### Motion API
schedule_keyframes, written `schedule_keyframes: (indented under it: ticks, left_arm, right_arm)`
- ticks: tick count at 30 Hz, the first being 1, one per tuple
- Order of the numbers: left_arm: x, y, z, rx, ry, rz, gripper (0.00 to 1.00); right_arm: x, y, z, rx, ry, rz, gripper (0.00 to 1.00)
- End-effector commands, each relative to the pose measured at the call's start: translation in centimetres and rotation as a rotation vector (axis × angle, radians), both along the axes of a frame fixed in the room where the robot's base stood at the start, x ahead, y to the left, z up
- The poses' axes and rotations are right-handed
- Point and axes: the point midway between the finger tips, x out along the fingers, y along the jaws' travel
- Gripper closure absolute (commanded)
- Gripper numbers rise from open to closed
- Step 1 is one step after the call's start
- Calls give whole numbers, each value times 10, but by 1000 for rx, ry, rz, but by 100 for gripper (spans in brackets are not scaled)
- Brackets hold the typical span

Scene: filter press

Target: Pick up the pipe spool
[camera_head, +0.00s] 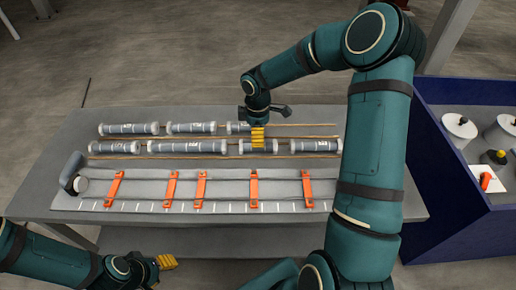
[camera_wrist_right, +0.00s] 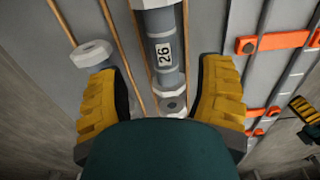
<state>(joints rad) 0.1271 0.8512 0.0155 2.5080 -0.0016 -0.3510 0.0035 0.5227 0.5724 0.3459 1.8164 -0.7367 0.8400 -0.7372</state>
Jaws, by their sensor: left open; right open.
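Several grey pipe spools with pale end flanges lie in two rows on the table; one front-row pipe spool (camera_head: 187,147) is left of my right gripper. My right gripper (camera_head: 258,137) is open over the front row, covering parts of the spools behind it. In the right wrist view a spool labelled 26 (camera_wrist_right: 164,50) runs up from between the open right fingers (camera_wrist_right: 160,95), with another flange just below its end. I see no contact. My left gripper (camera_head: 167,262) is open and empty in front of the table; it also shows in the right wrist view (camera_wrist_right: 305,108).
Orange straps (camera_head: 254,188) cross a grey padded strip in front of the spools. Thin wooden rails (camera_head: 308,125) run along the rows. A dark blue bin (camera_head: 425,121) with white canisters stands at the right. My right arm covers the table's right side.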

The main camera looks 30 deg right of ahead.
Motion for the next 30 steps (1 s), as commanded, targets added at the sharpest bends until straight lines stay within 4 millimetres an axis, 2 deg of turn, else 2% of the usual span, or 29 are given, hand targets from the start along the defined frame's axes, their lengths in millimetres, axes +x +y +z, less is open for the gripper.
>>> schedule_keyframes:
  ticks: [7,15,24,26,27,30]
  left_arm:
    - [1,0,-5,0,-2,1,53]
    - [3,0,-17,1,-8,2,53]
    - [4,1,-17,1,-9,2,53]
    - [4,1,-17,1,-9,2,53]
    - [4,1,-17,1,-9,2,53]
    - [4,1,-17,1,-9,2,53]
  right_arm:
    - [-2,0,-14,0,1,-1,33]
    - [-6,1,-52,1,0,0,33]
    - [-5,1,-55,1,-3,-2,35]
    - [-5,1,-55,1,-3,-2,56]
    - [-5,1,-55,1,-3,-2,70]
    - [-5,1,-55,1,-3,-2,100]
